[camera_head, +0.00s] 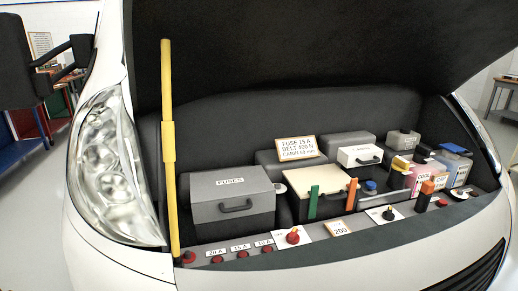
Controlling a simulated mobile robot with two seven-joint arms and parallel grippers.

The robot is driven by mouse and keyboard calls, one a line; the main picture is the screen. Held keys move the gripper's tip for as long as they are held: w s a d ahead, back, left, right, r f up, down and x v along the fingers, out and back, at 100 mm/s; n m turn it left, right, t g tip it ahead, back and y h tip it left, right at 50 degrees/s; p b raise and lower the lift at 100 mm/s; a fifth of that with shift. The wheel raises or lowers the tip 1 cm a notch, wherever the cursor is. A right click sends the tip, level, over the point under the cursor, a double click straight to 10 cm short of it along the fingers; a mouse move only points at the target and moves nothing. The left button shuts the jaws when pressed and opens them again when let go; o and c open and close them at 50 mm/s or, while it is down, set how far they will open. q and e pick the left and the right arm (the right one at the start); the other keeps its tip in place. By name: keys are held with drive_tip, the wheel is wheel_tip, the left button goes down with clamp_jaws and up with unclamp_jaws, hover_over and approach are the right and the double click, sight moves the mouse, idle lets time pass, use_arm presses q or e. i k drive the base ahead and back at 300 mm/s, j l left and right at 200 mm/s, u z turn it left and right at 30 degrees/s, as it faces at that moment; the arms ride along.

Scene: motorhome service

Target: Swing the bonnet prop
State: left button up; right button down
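The yellow bonnet prop (168,140) stands nearly upright at the left side of the open engine bay, beside the headlight. It has a thicker sleeve around its middle. Its lower end is at the front left of the bay's front panel, near a red knob (188,257). Its upper end overlaps the dark underside of the raised bonnet (310,45); I cannot tell whether it touches it.
The bay holds a grey fuse box (232,208), a cream-topped box (318,184), a small white box (360,157) and several bottles at the right. Red fuse knobs line the front panel (345,243). The headlight (105,165) is left of the prop.

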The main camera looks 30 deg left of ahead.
sight(167, 125)
drive_tip(key=k+j+u, duration=0.1)
drive_tip(key=u, duration=1.55)
